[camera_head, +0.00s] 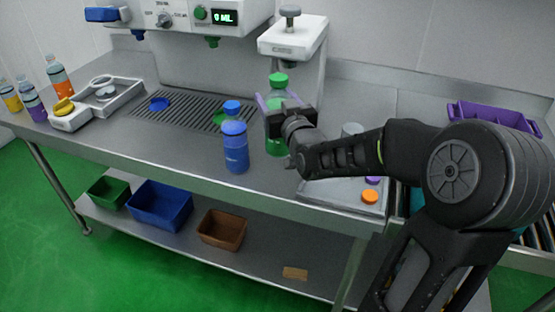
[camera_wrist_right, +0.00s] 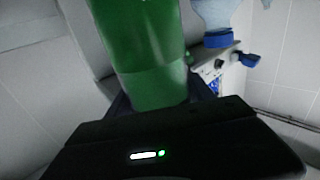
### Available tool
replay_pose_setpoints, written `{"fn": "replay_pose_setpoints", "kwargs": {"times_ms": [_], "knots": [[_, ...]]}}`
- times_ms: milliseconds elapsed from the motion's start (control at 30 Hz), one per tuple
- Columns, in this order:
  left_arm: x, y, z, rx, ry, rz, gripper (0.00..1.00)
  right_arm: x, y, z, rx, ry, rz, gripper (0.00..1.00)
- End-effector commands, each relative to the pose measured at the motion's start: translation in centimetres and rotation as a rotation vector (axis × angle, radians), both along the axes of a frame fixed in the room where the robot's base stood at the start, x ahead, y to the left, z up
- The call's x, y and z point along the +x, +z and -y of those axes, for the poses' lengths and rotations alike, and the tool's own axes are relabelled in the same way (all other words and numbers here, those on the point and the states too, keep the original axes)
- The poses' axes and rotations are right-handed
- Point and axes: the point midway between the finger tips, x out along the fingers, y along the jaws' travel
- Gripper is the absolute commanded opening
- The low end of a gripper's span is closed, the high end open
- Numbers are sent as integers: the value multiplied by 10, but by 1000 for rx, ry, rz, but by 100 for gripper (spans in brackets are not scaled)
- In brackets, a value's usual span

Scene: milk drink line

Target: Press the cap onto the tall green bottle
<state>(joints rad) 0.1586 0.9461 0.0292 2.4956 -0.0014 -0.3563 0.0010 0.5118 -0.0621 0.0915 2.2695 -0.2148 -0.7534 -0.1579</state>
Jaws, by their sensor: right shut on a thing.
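The tall green bottle (camera_head: 275,143) is upright at the front of the white press (camera_head: 292,36), which has a grey knob on top. A green cap (camera_head: 278,80) sits at the bottle's top; I cannot tell how firmly it is seated. My right gripper (camera_head: 280,104) is shut on the bottle's upper part, and its wrist hides some of the right side. In the right wrist view the green bottle (camera_wrist_right: 145,55) fills the space in front of the gripper; its cap is out of that view. My left gripper is not in view.
A blue bottle (camera_head: 236,153) stands just left of the green one. A drip grate (camera_head: 185,112) lies behind. A tray at right holds an orange cap (camera_head: 370,196) and a purple cap (camera_head: 373,181). Several filled bottles stand far left. A purple crate (camera_head: 492,116) is at right.

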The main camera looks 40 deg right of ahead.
Motion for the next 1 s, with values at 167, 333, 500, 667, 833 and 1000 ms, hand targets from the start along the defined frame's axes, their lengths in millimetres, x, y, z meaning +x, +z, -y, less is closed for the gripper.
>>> {"fn": "replay_pose_setpoints", "kwargs": {"times_ms": [167,333,500,667,833,1000], "knots": [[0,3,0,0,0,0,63,0,-27,0,2,0,-3,0],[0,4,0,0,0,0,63,0,-48,0,0,1,1,0],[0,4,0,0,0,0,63,0,-50,0,-2,1,5,0],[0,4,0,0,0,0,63,0,-50,0,-2,1,4,0],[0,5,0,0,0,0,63,0,-66,0,1,0,-1,0],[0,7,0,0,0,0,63,0,-88,0,1,0,0,0]]}}
